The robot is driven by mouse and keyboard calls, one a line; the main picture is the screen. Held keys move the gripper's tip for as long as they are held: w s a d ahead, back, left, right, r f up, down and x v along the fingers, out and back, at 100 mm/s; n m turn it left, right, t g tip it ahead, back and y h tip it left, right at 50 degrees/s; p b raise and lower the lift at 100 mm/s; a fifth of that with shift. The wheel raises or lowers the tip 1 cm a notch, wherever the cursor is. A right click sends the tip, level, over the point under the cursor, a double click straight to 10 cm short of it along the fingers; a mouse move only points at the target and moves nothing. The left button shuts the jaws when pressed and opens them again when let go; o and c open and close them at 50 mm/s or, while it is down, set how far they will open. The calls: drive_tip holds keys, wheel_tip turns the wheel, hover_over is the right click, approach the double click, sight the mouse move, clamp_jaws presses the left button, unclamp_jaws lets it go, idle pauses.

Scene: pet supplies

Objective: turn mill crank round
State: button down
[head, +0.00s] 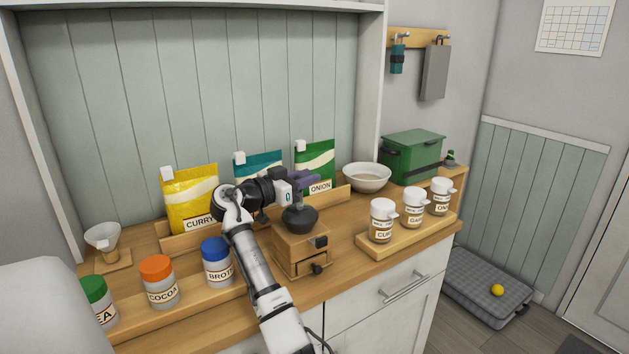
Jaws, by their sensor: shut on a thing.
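The mill (300,248) is a wooden box with a dark domed top and a small drawer with a dark knob at its front. It stands upright on the wooden counter, right of the middle. My gripper (305,182) is just above and behind the dome, reaching in from the left. Its purple fingers are shut on the mill crank, whose handle is mostly hidden by the fingers. A short grey stem shows between the dome and the gripper. The exact angle of the crank is hard to tell.
Pouches (190,197) stand behind my arm. Lidded jars (161,282) line the front left, and white jars (412,208) stand on a wooden tray at right. A bowl (367,177) and green box (412,156) are at the back right. A funnel stand (104,241) is at left.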

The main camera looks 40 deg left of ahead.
idle(0.3)
drive_tip(key=c, duration=1.1)
unclamp_jaws()
drive_tip(key=shift+w, duration=0.1)
drive_tip(key=shift+c, duration=0.2)
wheel_tip(320, 180, up, 20)
drive_tip(key=b, duration=0.2)
drive_tip(key=shift+b, duration=0.3)
